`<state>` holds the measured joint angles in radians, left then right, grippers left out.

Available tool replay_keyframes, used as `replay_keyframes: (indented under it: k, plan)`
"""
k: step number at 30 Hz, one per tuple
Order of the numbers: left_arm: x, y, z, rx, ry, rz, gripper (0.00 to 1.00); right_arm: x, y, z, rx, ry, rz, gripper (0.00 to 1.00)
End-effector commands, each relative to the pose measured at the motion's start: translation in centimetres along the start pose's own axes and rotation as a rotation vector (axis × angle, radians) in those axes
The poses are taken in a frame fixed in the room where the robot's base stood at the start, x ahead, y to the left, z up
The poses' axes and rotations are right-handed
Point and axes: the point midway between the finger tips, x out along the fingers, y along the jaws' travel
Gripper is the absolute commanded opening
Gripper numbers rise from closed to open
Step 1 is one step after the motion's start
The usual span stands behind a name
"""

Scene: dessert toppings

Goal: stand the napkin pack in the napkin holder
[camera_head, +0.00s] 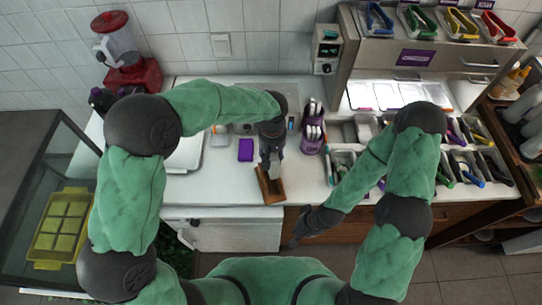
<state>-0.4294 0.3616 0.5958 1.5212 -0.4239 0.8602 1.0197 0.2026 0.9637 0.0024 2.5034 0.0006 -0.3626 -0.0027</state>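The wooden napkin holder (277,199), a brown open-topped box, stands near the front edge of the white counter. My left gripper (271,168) points down directly above it, its fingertips at or just over the holder's opening. A light grey piece shows at its fingers; I cannot tell whether this is finger or napkin pack. A small purple block (245,150) lies on the counter left of this gripper, apart from it; it may be the napkin pack. My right gripper (294,241) hangs low in front of the counter's edge, with nothing visible in it.
A purple cup holder (312,138) with white items stands right of the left gripper. Topping bins with coloured handles (470,160) fill the right side. A red blender (132,72) stands at the back left. The counter left of the wooden holder is clear.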

Motion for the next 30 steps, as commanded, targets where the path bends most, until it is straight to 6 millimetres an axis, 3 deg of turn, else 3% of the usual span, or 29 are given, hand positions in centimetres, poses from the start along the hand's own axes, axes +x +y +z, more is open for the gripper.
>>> replay_keyframes:
  k: [30]
  plan:
    - [6.6,0.0,0.1,0.001,0.000,0.000,0.09,4.1,1.4,-0.2,0.000,0.000,0.000,0.00]
